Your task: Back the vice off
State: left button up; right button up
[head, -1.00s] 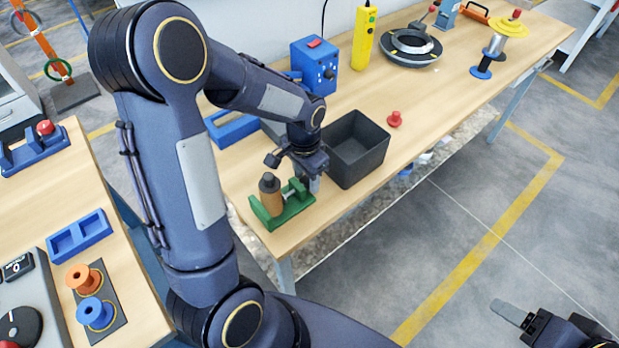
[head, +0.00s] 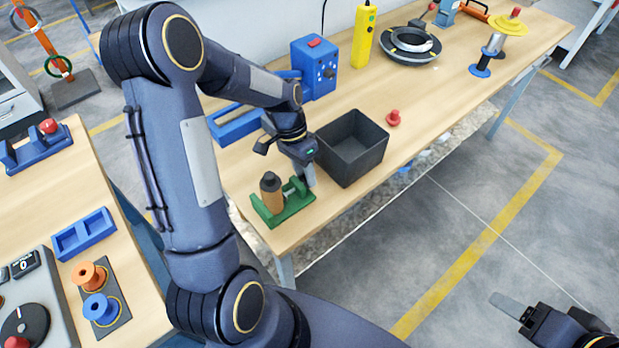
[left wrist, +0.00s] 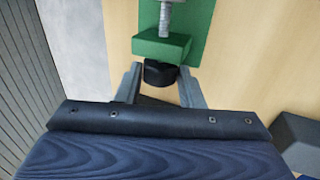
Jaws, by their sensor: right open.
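The green vice (head: 290,211) stands at the near end of the long bench, with a brown coil former with a dark top (head: 272,196) upright between its jaws. In the left wrist view its green end block (left wrist: 162,47), threaded screw (left wrist: 166,16) and black round knob (left wrist: 160,73) show. My left gripper (head: 309,180) is at the knob end of the vice. In the left wrist view its two fingers (left wrist: 161,88) stand apart, one on each side of the knob, with narrow gaps. My right gripper (head: 512,309) is open and empty at the lower right, away from the benches.
A dark open bin (head: 352,148) stands close to the right of my left gripper. A blue box (head: 315,68) and a blue tray (head: 236,128) are behind it. A red knob-like piece (head: 393,118) lies right of the bin. Spools stand on the left table.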

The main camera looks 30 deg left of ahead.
pick_arm(q)
jog(key=shift+c, duration=1.3)
jog(key=y, duration=0.1)
jog(key=t+y+b, duration=0.1)
jog(key=y, duration=0.1)
jog(key=shift+s+d, duration=0.15)
jog(key=shift+d, duration=0.25)
jog(key=shift+r+y, duration=0.1)
jog(key=shift+y, duration=0.2)
jog(key=y+b, duration=0.1)
jog(key=t+y+b, duration=0.1)
jog(key=b, duration=0.1)
jog(key=y+b, duration=0.1)
jog(key=shift+s+d+f+t+b, duration=0.15)
jog(key=shift+d+f+t+b, duration=0.15)
jog(key=shift+d+b, duration=0.1)
jog(key=shift+a+r, duration=0.1)
jog(key=shift+r, duration=0.1)
